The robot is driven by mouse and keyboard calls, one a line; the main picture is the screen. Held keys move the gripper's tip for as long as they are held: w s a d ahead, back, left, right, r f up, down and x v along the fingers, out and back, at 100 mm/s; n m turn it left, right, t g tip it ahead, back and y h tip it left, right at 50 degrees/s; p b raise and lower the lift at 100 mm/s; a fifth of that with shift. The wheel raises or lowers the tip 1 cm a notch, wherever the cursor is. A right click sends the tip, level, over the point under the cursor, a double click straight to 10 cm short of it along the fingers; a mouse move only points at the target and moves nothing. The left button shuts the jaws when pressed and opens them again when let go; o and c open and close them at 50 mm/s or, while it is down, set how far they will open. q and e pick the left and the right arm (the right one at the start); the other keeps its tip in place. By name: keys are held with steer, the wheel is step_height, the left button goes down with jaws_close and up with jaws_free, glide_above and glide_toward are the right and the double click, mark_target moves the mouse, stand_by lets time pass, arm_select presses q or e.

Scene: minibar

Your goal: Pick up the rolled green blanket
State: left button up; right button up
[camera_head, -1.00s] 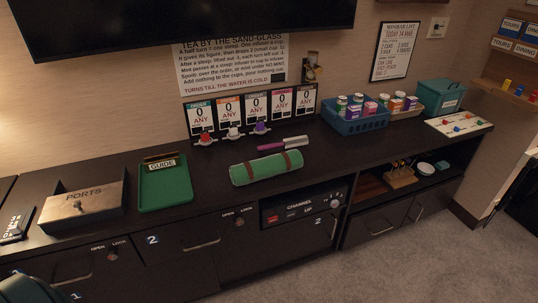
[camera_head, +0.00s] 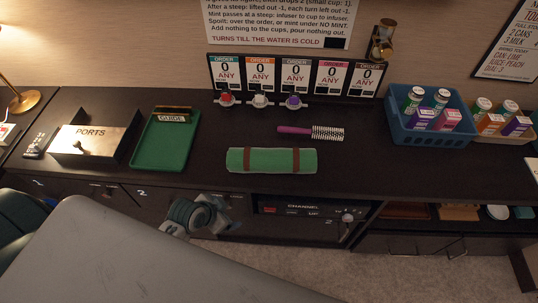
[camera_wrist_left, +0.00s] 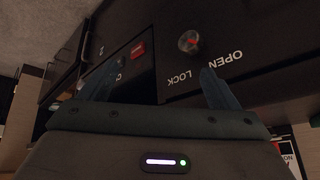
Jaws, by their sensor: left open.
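The rolled green blanket (camera_head: 272,160) lies on the dark counter near its front edge, with two brown straps around it. My left gripper (camera_head: 205,214) is below and to the left of the blanket in the head view, low in front of the cabinet fronts and apart from the blanket. In the left wrist view my left gripper (camera_wrist_left: 160,90) is open, its two fingers apart and empty, facing the drawer fronts with an OPEN/LOCK knob (camera_wrist_left: 189,41). The blanket does not show in the wrist view. My right gripper is not in view.
A green tray (camera_head: 150,158) and a PORTS box (camera_head: 122,140) stand left of the blanket. A purple-handled brush (camera_head: 312,132) lies behind it. A blue crate (camera_head: 400,133) with bottles and cartons stands to the right. The counter right of the blanket is clear.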

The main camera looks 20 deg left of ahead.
arm_select(q)
step_height(320, 180, up, 6)
steer(key=w+d+m+t+h, duration=0.1)
steer(key=m, duration=0.1)
steer(key=m+t+h+p, duration=0.2)
steer(key=m+t+h, duration=0.1)
steer(key=m, duration=0.3)
glide_toward(262, 162)
steer(key=w+d, duration=0.1)
steer(key=x, duration=0.5)
steer(key=shift+w+f+p, duration=0.2)
steer(key=shift+f+p, duration=0.1)
steer(key=shift+f, duration=0.1)
steer(key=shift+w+d+f+p, duration=0.3)
steer(key=shift+w+p, duration=0.2)
steer(key=shift+p, duration=0.1)
steer(key=p+x, duration=0.1)
steer(key=x, duration=0.2)
steer(key=shift+f, duration=0.1)
steer(key=shift+w+d+f, duration=0.15)
steer(key=shift+w+f, duration=0.1)
steer(key=shift+w, duration=0.05)
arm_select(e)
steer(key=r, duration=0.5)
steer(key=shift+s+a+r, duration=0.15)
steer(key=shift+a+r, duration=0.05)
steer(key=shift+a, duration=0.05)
